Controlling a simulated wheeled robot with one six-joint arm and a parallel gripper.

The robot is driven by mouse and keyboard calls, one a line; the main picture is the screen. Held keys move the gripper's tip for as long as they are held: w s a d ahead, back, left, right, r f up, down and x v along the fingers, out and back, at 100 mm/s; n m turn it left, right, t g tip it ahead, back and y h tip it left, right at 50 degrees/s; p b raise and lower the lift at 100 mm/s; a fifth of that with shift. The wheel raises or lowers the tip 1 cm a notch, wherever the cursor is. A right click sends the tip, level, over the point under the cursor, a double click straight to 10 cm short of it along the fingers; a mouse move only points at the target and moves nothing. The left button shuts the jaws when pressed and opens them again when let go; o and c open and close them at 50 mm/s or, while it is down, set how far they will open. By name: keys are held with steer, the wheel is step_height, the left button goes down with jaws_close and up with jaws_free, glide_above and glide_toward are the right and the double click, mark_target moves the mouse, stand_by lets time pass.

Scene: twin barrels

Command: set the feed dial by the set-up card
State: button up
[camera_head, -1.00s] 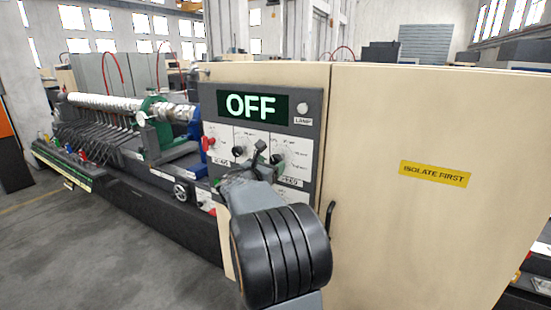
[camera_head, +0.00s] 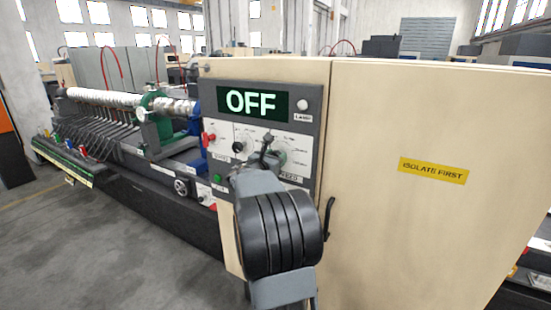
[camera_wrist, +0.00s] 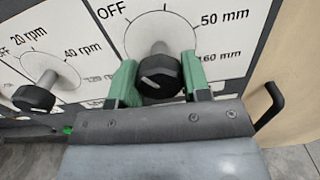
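In the head view my gripper (camera_head: 267,150) hides most of that dial. A second dial, marked in rpm, has its own black knob (camera_wrist: 35,97) to the left. I cannot make out a set-up card.
A display (camera_head: 252,102) above the dials reads OFF, with a lamp (camera_head: 302,104) beside it. A red knob (camera_head: 209,138) and a green button (camera_head: 217,178) are on the panel's left. A black handle (camera_wrist: 270,105) stands out right of my gripper.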

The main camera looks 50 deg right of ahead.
steer(key=c, duration=0.4)
steer(key=shift+f+m+b, duration=0.2)
steer(key=shift+m+b, duration=0.2)
steer(key=shift+b, duration=0.65)
steer(key=m+b, duration=0.2)
steer(key=b, duration=0.2)
steer(key=shift+f, duration=0.2)
steer(key=m+b, duration=0.5)
steer(key=b, duration=0.1)
steer(key=shift+b, duration=0.35)
steer(key=m+b, duration=0.4)
steer(key=b, duration=0.1)
steer(key=shift+r, duration=0.15)
steer(key=m+b, duration=0.4)
steer(key=shift+m, duration=0.4)
steer(key=shift+r+m+b, duration=0.25)
steer(key=shift+m+b, duration=0.8)
steer(key=shift+m, duration=0.55)
